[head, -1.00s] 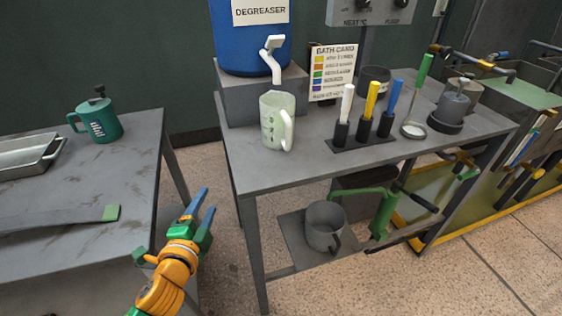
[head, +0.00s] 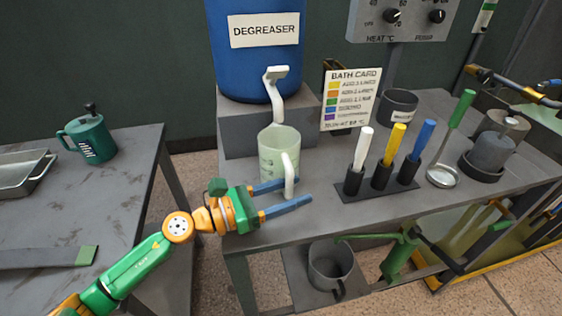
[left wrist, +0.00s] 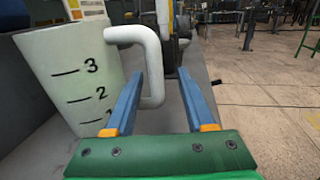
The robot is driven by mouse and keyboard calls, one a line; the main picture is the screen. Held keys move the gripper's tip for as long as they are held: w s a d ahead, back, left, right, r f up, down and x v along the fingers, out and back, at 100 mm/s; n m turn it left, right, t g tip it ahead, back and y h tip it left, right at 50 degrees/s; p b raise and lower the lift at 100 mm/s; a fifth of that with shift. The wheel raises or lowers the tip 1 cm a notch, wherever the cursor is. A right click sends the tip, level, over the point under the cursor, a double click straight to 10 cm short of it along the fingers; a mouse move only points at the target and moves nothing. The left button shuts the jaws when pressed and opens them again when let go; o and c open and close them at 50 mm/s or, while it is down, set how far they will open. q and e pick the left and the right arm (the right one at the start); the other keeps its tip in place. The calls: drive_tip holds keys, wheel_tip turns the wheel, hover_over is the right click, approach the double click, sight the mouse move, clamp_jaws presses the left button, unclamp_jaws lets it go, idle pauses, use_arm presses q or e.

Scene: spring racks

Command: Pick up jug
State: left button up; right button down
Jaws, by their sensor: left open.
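The jug (head: 279,146) is pale green and translucent, with a white handle. It stands upright on the grey table near its left edge, below the white spout of the blue degreaser drum. My left gripper (head: 284,195) is open at the jug's front, its two blue fingers pointing right, one on either side of the handle in the head view. In the left wrist view the jug (left wrist: 72,75) shows its level marks, and its handle (left wrist: 152,65) reaches in between the fingertips of my left gripper (left wrist: 155,90). Contact cannot be made out. My right gripper is not in view.
The degreaser drum (head: 258,75) sits on a grey block (head: 235,139) behind the jug. A rack (head: 377,192) with white, yellow and blue handles stands to the right. A bath card (head: 349,100) stands behind.

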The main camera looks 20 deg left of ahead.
use_arm(q)
drive_tip(key=x, duration=0.2)
drive_tip(key=shift+w+d+f, duration=0.1)
drive_tip(key=shift+w+d, duration=0.05)
drive_tip(key=shift+w, duration=0.2)
drive_tip(key=shift+s, duration=0.15)
drive_tip(key=shift+c, duration=1.4)
clamp_jaws()
